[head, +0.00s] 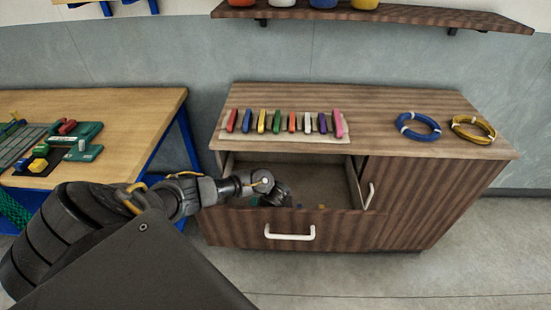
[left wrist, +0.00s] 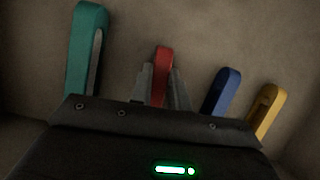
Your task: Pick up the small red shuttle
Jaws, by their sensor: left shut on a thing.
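The small red shuttle (left wrist: 164,62) stands out between the two fingers of my left gripper (left wrist: 162,85) in the left wrist view. The fingers are shut on it, one on each side. In the head view my left gripper (head: 282,198) reaches down into the open drawer (head: 230,203) of the wooden cabinet. The red shuttle is hidden there behind the gripper and the drawer front. My right gripper is in neither view.
Beside the red shuttle lie a teal shuttle (left wrist: 86,45), a blue shuttle (left wrist: 222,90) and a yellow shuttle (left wrist: 267,108). The drawer front (head: 340,226) rises before my gripper. Colored pieces on a mat (head: 290,133) and two rope coils (head: 418,126) lie on the cabinet top.

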